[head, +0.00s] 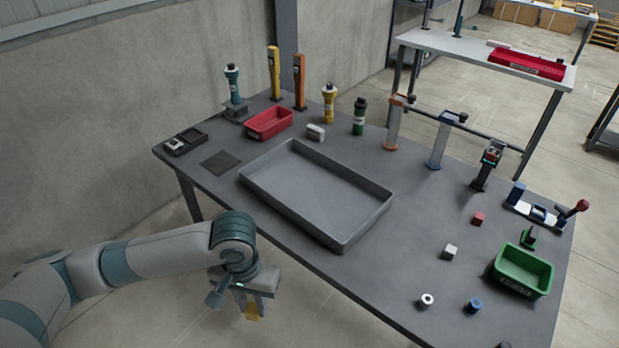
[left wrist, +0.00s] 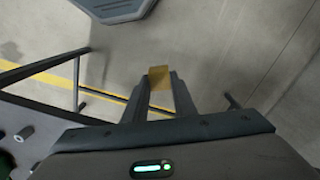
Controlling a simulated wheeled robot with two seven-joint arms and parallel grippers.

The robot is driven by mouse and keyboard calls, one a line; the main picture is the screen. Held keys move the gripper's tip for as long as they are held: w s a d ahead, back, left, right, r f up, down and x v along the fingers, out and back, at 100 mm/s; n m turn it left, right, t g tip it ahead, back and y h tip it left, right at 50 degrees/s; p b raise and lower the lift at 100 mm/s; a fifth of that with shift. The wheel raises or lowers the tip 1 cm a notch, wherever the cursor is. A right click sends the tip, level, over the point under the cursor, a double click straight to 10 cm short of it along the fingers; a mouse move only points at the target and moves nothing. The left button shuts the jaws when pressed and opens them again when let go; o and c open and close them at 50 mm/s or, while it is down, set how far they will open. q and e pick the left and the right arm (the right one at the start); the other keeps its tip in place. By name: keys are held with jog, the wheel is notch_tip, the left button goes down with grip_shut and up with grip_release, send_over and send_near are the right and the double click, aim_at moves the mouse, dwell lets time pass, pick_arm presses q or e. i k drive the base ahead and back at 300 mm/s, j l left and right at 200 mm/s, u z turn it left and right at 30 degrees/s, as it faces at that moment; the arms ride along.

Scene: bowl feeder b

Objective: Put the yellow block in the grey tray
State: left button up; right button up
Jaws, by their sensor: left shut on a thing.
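The grey tray (head: 371,222) is a large, shallow, empty rectangle on the dark table. My left gripper (head: 252,306) is in front of the table's near edge, out over the floor and to the lower left of the tray. It is shut on the yellow block (head: 252,313), which shows below the fingers. In the left wrist view the yellow block (left wrist: 160,78) sits between the tips of the left gripper (left wrist: 159,88). My right gripper is not in view.
A red bin (head: 269,123) stands behind the tray, and a green bin (head: 521,271) stands at the right. Small blocks, including a red one (head: 478,218) and a white one (head: 449,252), lie between the tray and the green bin. Bottles and upright tools line the back.

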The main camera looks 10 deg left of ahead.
aim_at(291, 179)
jog(key=i+j+z, duration=0.1)
jog(key=i+j, duration=0.25)
jog(key=j, duration=0.15)
jog(key=i+j, duration=0.35)
jog(key=j, duration=0.2)
jog(key=i+l+z, duration=0.05)
